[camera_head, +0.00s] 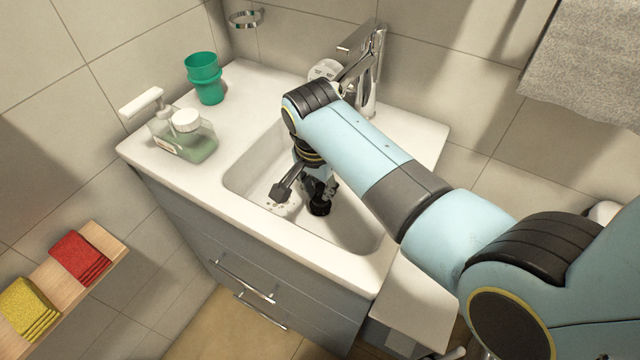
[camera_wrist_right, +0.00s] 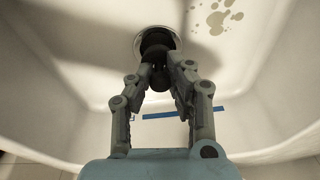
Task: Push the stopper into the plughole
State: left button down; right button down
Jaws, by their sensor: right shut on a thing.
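The black stopper (camera_wrist_right: 158,78) is between the fingertips of my right gripper (camera_wrist_right: 160,66) in the right wrist view. The gripper is shut on it. The plughole (camera_wrist_right: 139,47) shows as a dark opening with a metal ring, right beyond the stopper. The stopper overlaps the opening in this view; I cannot tell whether it touches the ring or is inside it. In the head view, my right gripper (camera_head: 318,197) reaches down into the washbasin (camera_head: 245,178), with dark parts at its lower end near the basin floor. The plughole is hidden there. My left gripper is not in view.
A tap (camera_head: 372,65) stands at the back of the basin, close to my right arm. A green cup (camera_head: 204,80) and a soap dispenser (camera_head: 190,138) stand on the left rim. Brownish spots (camera_wrist_right: 216,19) lie on the basin floor. A blue strip (camera_wrist_right: 165,115) shows behind the fingers.

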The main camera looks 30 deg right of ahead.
jog(key=shift+p, duration=0.4)
dwell(0.6)
dwell(0.4)
jog(key=shift+f+b, duration=0.6)
jog(key=shift+f, duration=0.4)
jog(key=shift+f, duration=0.15)
jog(key=shift+f, duration=0.25)
jog(key=c, duration=0.8)
grip_release()
